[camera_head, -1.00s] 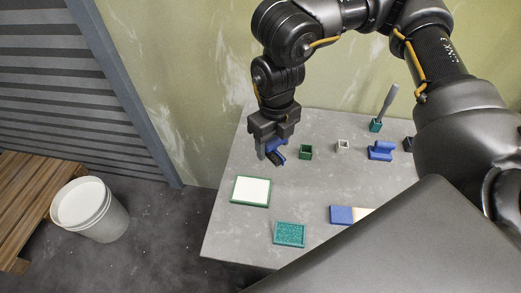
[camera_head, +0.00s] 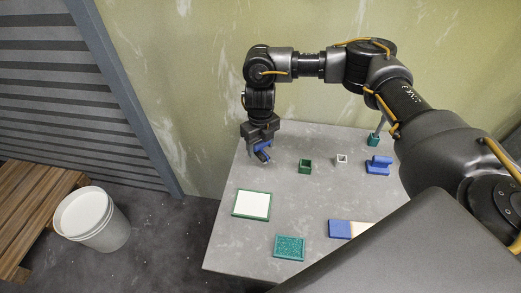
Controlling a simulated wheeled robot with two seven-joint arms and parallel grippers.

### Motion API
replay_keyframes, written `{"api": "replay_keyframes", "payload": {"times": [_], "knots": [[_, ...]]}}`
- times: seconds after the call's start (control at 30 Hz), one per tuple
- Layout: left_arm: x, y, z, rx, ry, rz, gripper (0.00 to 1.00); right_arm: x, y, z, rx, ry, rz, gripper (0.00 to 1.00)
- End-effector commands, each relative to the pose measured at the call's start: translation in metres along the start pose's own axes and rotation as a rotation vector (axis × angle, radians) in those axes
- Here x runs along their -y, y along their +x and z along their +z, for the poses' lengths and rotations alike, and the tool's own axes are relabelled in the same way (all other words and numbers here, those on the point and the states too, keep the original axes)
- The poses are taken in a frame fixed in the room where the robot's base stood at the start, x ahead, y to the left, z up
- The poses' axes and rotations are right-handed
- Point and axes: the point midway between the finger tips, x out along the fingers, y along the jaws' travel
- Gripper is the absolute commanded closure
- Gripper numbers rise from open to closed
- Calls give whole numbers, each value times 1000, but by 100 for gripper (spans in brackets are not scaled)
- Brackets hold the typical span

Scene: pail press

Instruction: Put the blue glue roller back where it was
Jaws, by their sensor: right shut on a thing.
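My right gripper (camera_head: 261,148) is at the table's far left corner, pointing down. It is shut on the blue glue roller (camera_head: 262,153), whose blue body and dark end show below the jaws. The jaws hide part of it. I cannot tell whether the roller touches the table. A blue stand-like block (camera_head: 378,166) sits at the back right of the table with nothing seen in it; I cannot tell whether it is the roller's place. My left gripper is not in view.
On the grey table (camera_head: 225,238) stand a green cup (camera_head: 305,167), a small white cup (camera_head: 341,160), a teal cup (camera_head: 373,140), a green-framed white panel (camera_head: 252,204), a teal tray (camera_head: 289,247) and a blue-and-cream pad (camera_head: 341,229). A white pail (camera_head: 100,236) stands on the floor at left.

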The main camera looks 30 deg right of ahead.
Motion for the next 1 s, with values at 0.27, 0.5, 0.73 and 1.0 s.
{"api": "replay_keyframes", "payload": {"times": [0.27, 0.5, 0.73, 1.0], "knots": [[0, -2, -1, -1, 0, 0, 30, 3, 10, 5, -3, 1, 0, 64], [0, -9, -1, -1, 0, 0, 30, 2, 36, 5, -2, 1, 0, 64], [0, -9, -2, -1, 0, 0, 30, 3, 37, 5, 0, 0, -1, 64], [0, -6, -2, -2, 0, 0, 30, 3, 41, 5, 0, 0, -1, 32]]}}
